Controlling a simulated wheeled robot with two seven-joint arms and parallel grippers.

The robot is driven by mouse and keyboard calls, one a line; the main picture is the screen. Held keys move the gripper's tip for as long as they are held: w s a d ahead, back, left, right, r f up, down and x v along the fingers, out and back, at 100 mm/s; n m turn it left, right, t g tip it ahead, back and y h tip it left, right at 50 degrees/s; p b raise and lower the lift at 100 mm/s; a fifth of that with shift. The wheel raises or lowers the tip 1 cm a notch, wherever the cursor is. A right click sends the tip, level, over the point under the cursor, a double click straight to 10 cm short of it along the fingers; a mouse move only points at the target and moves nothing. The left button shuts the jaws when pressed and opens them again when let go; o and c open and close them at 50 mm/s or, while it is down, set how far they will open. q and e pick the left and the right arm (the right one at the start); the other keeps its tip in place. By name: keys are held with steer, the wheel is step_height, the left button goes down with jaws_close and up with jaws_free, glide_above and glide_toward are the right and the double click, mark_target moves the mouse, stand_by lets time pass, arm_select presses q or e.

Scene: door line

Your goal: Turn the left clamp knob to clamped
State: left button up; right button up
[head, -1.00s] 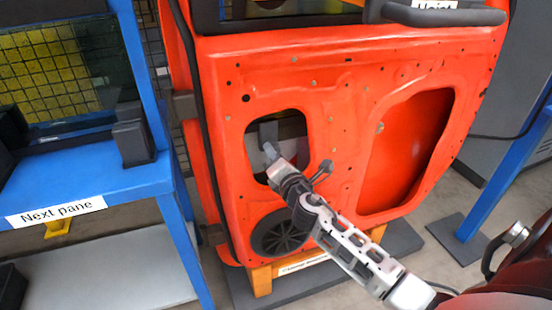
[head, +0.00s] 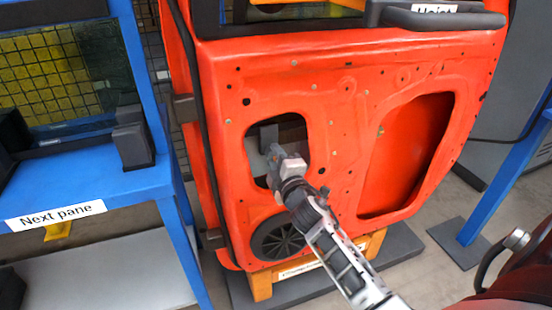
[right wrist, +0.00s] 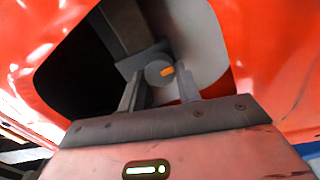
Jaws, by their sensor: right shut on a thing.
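The left clamp knob (right wrist: 158,73) is a round grey knob with an orange mark, seen through the left opening of the orange-red door (head: 340,120). The mark lies nearly level, slightly tilted, in the right wrist view. The knob sits below a grey bracket (right wrist: 122,28). My right gripper (head: 270,156) reaches into the opening; in the right wrist view its two fingers (right wrist: 160,88) are on either side of the knob, shut on it. In the head view the gripper hides the knob. My left gripper is not in view.
A larger opening (head: 408,155) lies right of the small one, with a round speaker grille (head: 278,239) below. The small opening's rim surrounds my gripper closely. A blue rack (head: 130,185) labelled "Next pane" stands at left. A dark bar labelled "Hoist" (head: 430,14) crosses above.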

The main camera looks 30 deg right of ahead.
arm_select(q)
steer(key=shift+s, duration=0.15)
arm_select(e)
steer(key=shift+m, duration=0.3)
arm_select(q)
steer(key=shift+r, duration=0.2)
arm_select(e)
steer(key=shift+m, duration=0.3)
steer(key=o, duration=1)
steer(key=shift+c, duration=0.2)
